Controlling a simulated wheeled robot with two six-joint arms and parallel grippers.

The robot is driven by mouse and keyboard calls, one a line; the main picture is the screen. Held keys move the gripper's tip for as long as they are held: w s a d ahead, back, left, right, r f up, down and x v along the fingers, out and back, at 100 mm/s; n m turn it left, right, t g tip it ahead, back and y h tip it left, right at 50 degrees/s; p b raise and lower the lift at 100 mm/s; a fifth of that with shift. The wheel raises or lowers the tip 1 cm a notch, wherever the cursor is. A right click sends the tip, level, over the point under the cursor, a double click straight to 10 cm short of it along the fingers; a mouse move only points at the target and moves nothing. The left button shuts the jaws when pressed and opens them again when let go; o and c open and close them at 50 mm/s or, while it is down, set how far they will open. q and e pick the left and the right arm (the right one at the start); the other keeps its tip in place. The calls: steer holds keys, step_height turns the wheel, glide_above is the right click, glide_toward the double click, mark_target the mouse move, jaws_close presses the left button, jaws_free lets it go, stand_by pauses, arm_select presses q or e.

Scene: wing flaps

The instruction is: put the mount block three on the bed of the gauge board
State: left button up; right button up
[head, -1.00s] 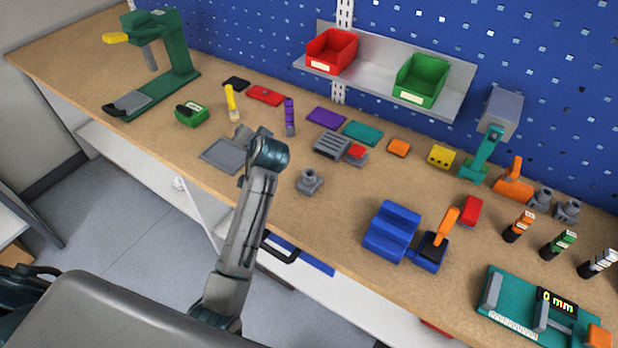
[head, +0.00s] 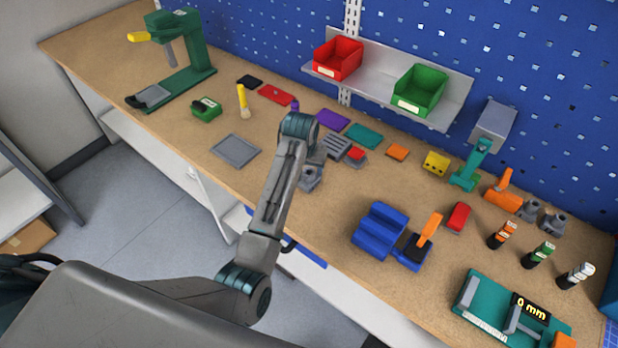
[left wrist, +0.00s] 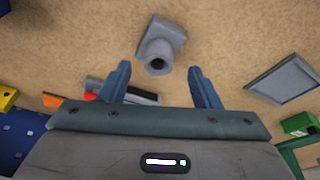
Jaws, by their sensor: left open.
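A grey mount block (head: 311,180) with a short round post stands on the bench, partly hidden behind my left arm in the head view. It also shows in the left wrist view (left wrist: 163,42), just beyond the fingertips. Two similar grey blocks (head: 530,210) (head: 554,222) stand at the right by the wall; I cannot read which is three. My left gripper (left wrist: 160,80) is open and empty, its blue fingers pointing towards the near block. The arm mostly hides it in the head view. The teal gauge board (head: 477,298), reading 0 mm, lies at lower right. My right gripper is not in view.
A blue stepped block (head: 380,229) and an orange-handled tool (head: 430,228) stand between the near block and the gauge board. A flat grey tray (head: 235,150) lies left of my arm. Red (head: 338,60) and green (head: 419,90) bins sit on the shelf.

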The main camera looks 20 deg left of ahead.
mark_target(309, 171)
arm_select(q)
steer(key=p+x, duration=0.2)
steer(key=x, duration=0.2)
steer(key=shift+w+d, duration=0.1)
steer(key=shift+w, duration=0.05)
steer(key=shift+w+f, duration=0.15)
steer(key=shift+f, duration=0.2)
jaws_close()
steer(key=shift+r, duration=0.1)
